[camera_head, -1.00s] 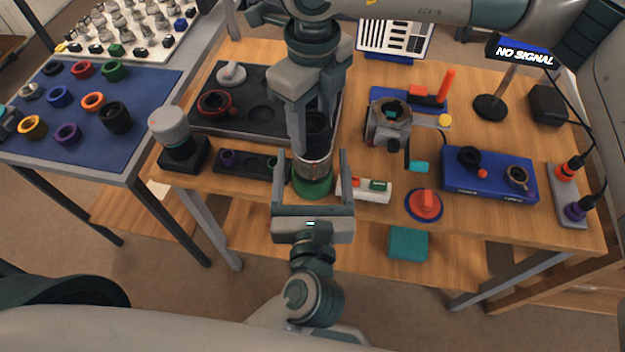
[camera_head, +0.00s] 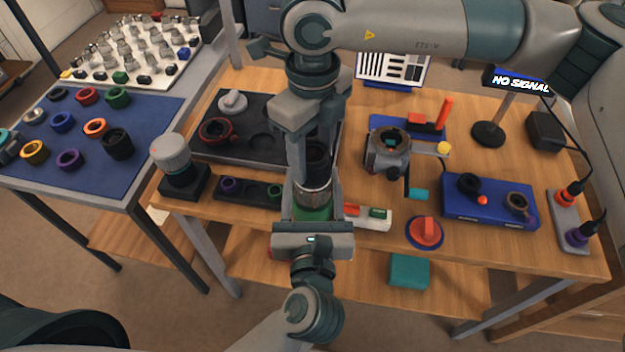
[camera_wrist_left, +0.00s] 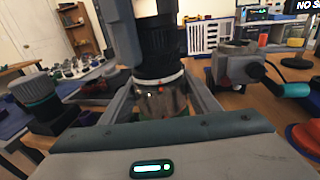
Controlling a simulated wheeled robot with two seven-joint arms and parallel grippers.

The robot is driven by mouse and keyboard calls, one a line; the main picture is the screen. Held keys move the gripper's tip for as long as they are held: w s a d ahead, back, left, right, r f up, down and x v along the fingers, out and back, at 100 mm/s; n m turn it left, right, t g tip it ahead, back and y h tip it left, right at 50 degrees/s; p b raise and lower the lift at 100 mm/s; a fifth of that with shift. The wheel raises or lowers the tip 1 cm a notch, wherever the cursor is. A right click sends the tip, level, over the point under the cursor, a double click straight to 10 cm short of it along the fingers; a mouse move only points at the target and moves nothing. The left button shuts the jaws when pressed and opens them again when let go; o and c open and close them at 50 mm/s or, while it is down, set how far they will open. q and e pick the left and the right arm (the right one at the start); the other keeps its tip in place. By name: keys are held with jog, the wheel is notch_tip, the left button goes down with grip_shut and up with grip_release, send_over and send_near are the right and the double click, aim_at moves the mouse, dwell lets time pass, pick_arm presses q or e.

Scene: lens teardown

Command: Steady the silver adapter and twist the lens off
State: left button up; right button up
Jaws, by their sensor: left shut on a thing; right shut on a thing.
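The silver adapter (camera_head: 313,198) stands upright on a green base (camera_head: 312,214) at the table's front edge. The black lens (camera_head: 317,158) sits upright on top of it. My left gripper (camera_head: 314,190) comes from the front and is shut on the adapter, one finger on each side. My right gripper (camera_head: 313,166) reaches down from above and is shut on the lens; its fingers hide part of it. In the left wrist view the adapter (camera_wrist_left: 162,100) shows between the left fingers, with the lens (camera_wrist_left: 164,62) directly above it.
A dark tray (camera_head: 265,150) lies behind and left. A black stand with a grey-topped cylinder (camera_head: 172,152) is at the left corner. A white block with red and green parts (camera_head: 372,217) lies close on the right, near a red knob (camera_head: 426,232). A blue box (camera_head: 488,205) is farther right.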

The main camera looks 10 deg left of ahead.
jog(key=shift+n, duration=1.3)
jog(key=shift+n, duration=1.3)
jog(key=shift+n, duration=1.3)
jog(key=shift+n, duration=0.6)
